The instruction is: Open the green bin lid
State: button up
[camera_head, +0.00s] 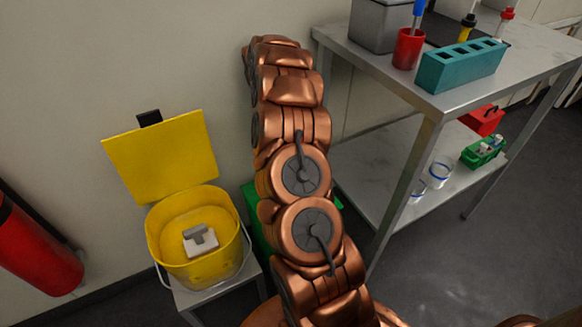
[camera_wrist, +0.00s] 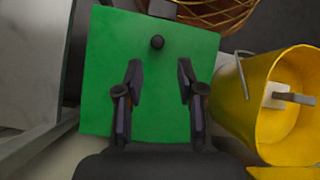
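The green bin's lid (camera_wrist: 150,95) is a flat green square, seen from above and lying shut in the wrist view. Whether the fingers touch the lid I cannot tell. In the head view only a strip of the green bin (camera_head: 255,225) shows beside my copper arm, which hides the rest and the gripper.
A yellow bucket (camera_head: 157,235) with its yellow lid (camera_head: 160,160) raised stands close on the left, on a small stand. It shows at right in the wrist view (camera_wrist: 240,105). A metal shelf table (camera_head: 440,110) stands to the right. A red cylinder (camera_head: 38,255) is at far left.

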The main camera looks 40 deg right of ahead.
jog(key=shift+o, duration=0.6)
notch_tip(320, 180, up, 10)
dwell(0.4)
dwell(0.4)
